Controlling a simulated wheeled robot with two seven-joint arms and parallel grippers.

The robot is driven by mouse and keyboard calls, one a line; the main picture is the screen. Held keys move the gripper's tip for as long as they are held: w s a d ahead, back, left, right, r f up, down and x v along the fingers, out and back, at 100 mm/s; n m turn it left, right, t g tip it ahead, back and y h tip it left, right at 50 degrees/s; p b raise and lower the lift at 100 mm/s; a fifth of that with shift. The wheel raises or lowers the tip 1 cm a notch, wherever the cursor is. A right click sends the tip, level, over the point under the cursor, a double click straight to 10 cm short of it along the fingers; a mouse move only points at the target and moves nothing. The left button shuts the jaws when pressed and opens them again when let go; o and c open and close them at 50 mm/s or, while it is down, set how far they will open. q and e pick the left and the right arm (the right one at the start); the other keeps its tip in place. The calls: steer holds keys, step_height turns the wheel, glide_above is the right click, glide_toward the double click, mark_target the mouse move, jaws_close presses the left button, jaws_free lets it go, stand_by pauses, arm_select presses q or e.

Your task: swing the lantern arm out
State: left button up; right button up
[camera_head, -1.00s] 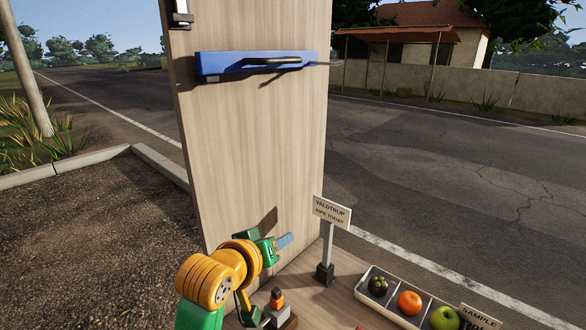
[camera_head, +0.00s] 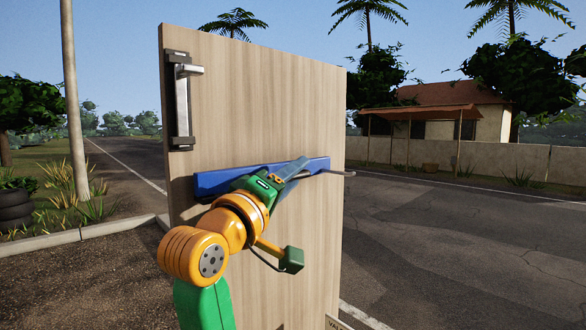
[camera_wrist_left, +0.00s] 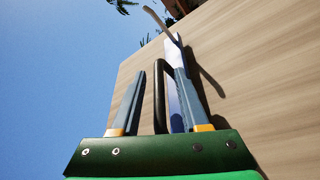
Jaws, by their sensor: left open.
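The lantern arm is a blue bar (camera_head: 222,182) lying along the upright wooden panel, with a thin metal hook (camera_head: 341,173) at its right end. My left gripper (camera_head: 296,168) is in front of the bar, covering its middle and the handle in the head view. In the left wrist view, a dark handle loop (camera_wrist_left: 159,90) stands between the two fingers of the open left gripper (camera_wrist_left: 158,74). Gaps show beside the loop, so I see no firm grip. The hook (camera_wrist_left: 155,18) shows beyond the fingers. My right gripper is not in view.
The wooden panel (camera_head: 270,90) stands directly behind the bar. A metal latch-like fitting (camera_head: 182,100) is mounted at its upper left. Open air lies in front of the panel, with road (camera_head: 450,225) behind it.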

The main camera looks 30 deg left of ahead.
arm_select(q)
steer(key=shift+s, duration=0.15)
jaws_close()
stand_by(1.2)
